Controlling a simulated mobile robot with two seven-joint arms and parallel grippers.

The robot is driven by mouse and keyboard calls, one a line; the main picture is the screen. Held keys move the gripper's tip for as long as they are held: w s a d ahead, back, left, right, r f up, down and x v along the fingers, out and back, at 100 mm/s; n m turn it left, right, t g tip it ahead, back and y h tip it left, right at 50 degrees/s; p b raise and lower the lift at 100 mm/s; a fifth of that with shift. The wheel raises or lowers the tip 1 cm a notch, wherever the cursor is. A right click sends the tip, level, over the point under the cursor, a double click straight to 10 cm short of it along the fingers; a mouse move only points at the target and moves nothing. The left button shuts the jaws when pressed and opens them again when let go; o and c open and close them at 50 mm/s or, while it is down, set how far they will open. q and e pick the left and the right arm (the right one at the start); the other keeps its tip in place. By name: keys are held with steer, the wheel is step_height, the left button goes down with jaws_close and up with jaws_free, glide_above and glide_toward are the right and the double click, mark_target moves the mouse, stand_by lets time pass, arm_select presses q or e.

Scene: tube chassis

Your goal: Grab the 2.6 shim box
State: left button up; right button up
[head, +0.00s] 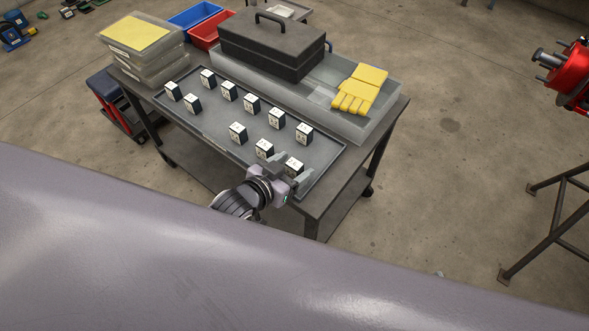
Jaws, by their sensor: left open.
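Several small dark shim boxes with white labelled tops stand in rows on a grey tray (210,128) on the cart. Their labels are too small to read, so I cannot tell which one is the 2.6 box. My left gripper (291,171) is open at the tray's near right corner. Its fingers are at the nearest right shim box (295,164), which shows between and behind them. I cannot tell whether they touch it. Another shim box (264,150) stands just left of the fingers. My right gripper is not in view.
A black case (271,42) and yellow gloves (361,90) sit in a grey tray behind the boxes. Stacked clear bins (142,48) stand at the cart's left end. Red (204,35) and blue (194,14) bins are behind. Open floor lies right of the cart.

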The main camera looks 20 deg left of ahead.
arm_select(q)
steer(key=shift+w+d+f, duration=0.2)
steer(key=shift+w, duration=0.25)
steer(key=c, duration=1.1)
steer(key=shift+o, duration=0.2)
steer(key=shift+r, duration=0.1)
